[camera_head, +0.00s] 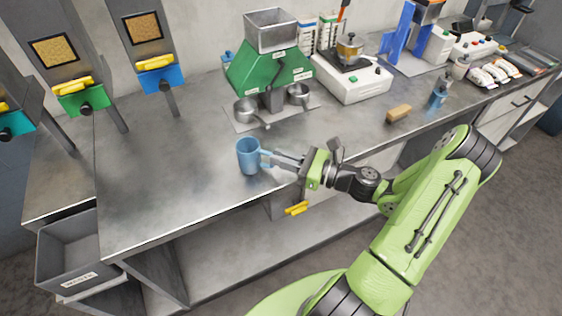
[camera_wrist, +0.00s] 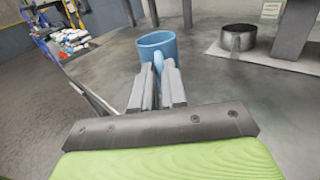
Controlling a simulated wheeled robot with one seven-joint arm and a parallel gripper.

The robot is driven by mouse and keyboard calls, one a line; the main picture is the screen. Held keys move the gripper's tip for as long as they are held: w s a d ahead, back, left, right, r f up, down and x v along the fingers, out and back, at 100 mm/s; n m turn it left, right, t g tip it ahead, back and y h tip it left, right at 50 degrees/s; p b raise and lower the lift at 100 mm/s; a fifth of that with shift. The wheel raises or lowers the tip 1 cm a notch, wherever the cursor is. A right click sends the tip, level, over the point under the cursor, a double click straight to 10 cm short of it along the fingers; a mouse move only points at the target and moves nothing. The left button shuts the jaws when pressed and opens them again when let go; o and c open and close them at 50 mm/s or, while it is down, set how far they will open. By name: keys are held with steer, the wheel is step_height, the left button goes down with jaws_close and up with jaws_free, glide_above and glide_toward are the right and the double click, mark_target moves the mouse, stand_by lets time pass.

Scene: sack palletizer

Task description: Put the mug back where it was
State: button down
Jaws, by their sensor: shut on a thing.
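A blue mug (camera_head: 248,156) stands upright at the front part of the grey metal bench, left of my gripper. I cannot tell whether its base touches the bench top. My gripper (camera_head: 272,160) reaches in from the right and is shut on the mug's handle. In the wrist view the mug (camera_wrist: 157,46) is ahead of the fingers, and its handle lies between the two fingertips of my gripper (camera_wrist: 158,72). The mug's inside is mostly hidden.
A green machine with a grey hopper (camera_head: 270,72) and metal pans stands behind the mug. A white scale (camera_head: 352,78) and a tan block (camera_head: 398,113) are to the right. Dispensers line the left wall. The bench (camera_head: 170,190) is clear left of the mug.

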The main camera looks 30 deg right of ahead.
steer(key=shift+r, duration=0.1)
steer(key=c, duration=1.5)
jaws_free()
steer(key=shift+c, duration=0.2)
steer(key=o, duration=0.4)
